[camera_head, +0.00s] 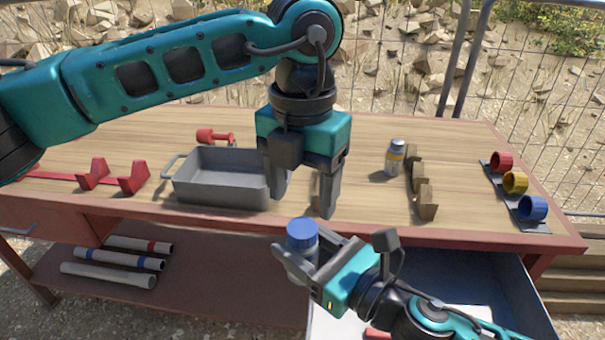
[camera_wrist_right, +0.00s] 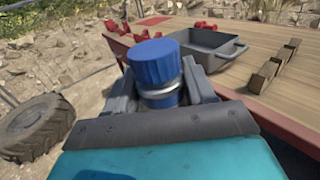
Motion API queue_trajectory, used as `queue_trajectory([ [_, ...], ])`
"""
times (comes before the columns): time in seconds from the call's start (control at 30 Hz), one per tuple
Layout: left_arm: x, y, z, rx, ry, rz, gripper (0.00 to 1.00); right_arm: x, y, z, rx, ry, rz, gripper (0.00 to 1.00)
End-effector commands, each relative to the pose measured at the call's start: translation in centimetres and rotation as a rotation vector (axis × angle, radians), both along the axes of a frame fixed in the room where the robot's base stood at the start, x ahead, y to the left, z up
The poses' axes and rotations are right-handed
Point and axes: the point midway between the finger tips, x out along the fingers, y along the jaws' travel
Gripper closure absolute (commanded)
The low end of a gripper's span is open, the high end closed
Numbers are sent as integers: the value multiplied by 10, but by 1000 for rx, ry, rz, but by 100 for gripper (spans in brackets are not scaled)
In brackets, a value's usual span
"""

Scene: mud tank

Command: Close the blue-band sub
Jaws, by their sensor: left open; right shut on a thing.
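My right gripper (camera_head: 304,266) is shut on the blue-band sub (camera_head: 298,264), a small pale cylinder held upright in front of the bench's front edge. A blue cap (camera_head: 302,234) sits on its top; I cannot tell whether it is fully seated. In the right wrist view, the blue cap (camera_wrist_right: 154,62) stands above a pale ring, with the sub's blue band (camera_wrist_right: 160,99) between the fingers. My left gripper (camera_head: 304,200) is open and empty, pointing down just above the cap and apart from it.
A grey tray (camera_head: 225,200) stands behind the left gripper. An open drawer (camera_head: 500,290) lies below the right arm. Banded tubes (camera_head: 120,262) lie on the lower shelf.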

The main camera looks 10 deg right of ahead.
Motion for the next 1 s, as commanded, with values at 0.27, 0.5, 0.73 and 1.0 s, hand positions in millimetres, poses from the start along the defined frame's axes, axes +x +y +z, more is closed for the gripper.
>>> queue_trajectory([
  [0.27, -1, 1, -43, 0, 2, 0, 34, 0, 0, 2, 1, -3, 1, 100],
  [0.5, 0, 0, -59, -1, 1, -1, 34, 0, 0, 2, 1, -3, 1, 100],
  [0.73, 0, 0, -60, 0, 0, -1, 34, 0, 0, 1, 1, -3, 1, 100],
  [1.0, 0, 0, -60, 0, 0, -1, 56, 0, 0, 1, 1, -3, 1, 100],
])
